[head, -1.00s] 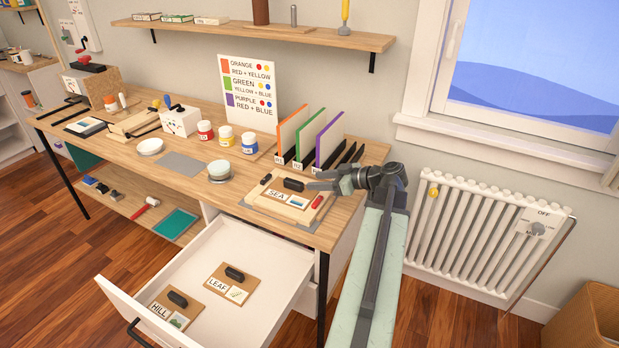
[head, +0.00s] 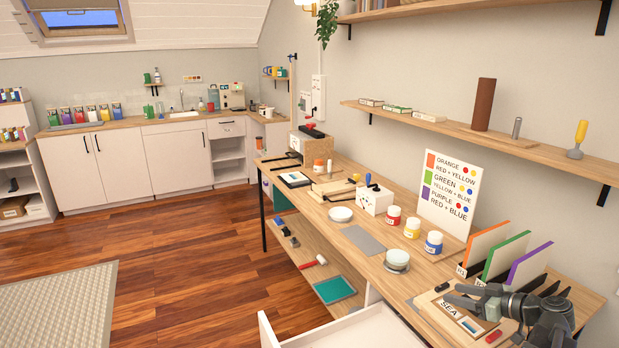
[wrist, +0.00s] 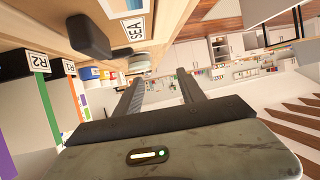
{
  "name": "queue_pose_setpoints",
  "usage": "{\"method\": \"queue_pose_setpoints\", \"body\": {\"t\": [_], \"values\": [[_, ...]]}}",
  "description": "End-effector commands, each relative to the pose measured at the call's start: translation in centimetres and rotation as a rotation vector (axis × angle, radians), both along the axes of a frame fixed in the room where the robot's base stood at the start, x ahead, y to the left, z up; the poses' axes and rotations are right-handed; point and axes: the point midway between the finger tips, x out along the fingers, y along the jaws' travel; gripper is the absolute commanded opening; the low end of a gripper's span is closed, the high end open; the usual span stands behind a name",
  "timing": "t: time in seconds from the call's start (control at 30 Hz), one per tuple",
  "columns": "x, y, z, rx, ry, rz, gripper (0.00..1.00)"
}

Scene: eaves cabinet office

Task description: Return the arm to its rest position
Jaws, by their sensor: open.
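My gripper (head: 478,297) is at the lower right of the head view, over the right end of the workbench (head: 345,225). Its two dark fingers stand apart with nothing between them, as the wrist view (wrist: 157,88) also shows. Much of my arm is cut off by the frame's lower right corner.
Three upright panels, orange (head: 484,243), green (head: 506,255) and purple (head: 529,264), stand in dark racks close behind my gripper. Paint jars (head: 411,228) and a white dish (head: 397,260) stand left of it. An open drawer (head: 345,330) juts out below.

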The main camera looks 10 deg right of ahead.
Motion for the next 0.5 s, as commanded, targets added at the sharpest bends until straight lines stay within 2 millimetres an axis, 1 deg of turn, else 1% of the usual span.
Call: {"method": "queue_pose_setpoints", "body": {"t": [0.03,0.07,0.1,0.17,0.2,0.23,0.27,0.3,0.37,0.4,0.5], "values": [[2.7,4.1,1.5,-0.001,0.002,0.076,0.47],[4.0,6.5,1.7,-0.006,0.009,0.119,0.47],[5.5,9.7,1.9,-0.018,0.023,0.176,0.47],[7.4,14.8,2.0,-0.043,0.052,0.266,0.47],[8.3,18.2,1.9,-0.060,0.080,0.324,0.47],[8.8,20.8,1.7,-0.072,0.107,0.365,0.47],[9.1,23.5,1.5,-0.083,0.139,0.406,0.47],[9.4,27.0,1.2,-0.099,0.187,0.456,0.47],[9.3,31.8,0.6,-0.123,0.274,0.516,0.47],[8.9,34.6,0.2,-0.139,0.334,0.543,0.47],[7.6,40.1,-1.0,-0.187,0.485,0.575,0.47]]}}
